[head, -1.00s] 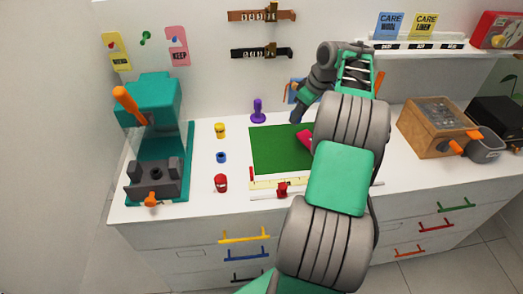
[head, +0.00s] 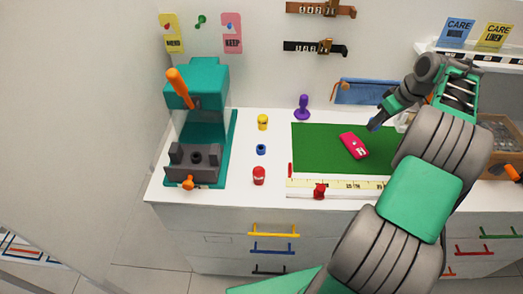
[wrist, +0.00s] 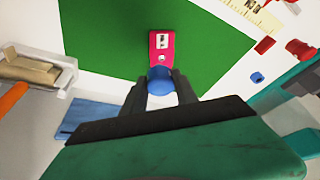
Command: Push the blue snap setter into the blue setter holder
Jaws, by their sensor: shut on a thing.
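The blue snap setter (wrist: 160,80) is between the fingers of my gripper (wrist: 160,92) in the wrist view, and only its rounded blue end shows. In the head view my gripper (head: 376,124) is at the back right of the green mat, apparently above it, and the setter is hard to make out there. The blue setter holder (head: 261,149) is a small blue ring on the white top, left of the mat, between a yellow and a red piece. It also shows in the wrist view (wrist: 257,77), right of the gripper and apart from it.
A pink piece (head: 353,145) lies on the green mat (head: 318,135). The yellow piece (head: 262,122), red piece (head: 259,175) and purple piece (head: 303,107) stand nearby. A teal press (head: 205,125) stands at the left. A ruler (head: 335,184) lies along the front.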

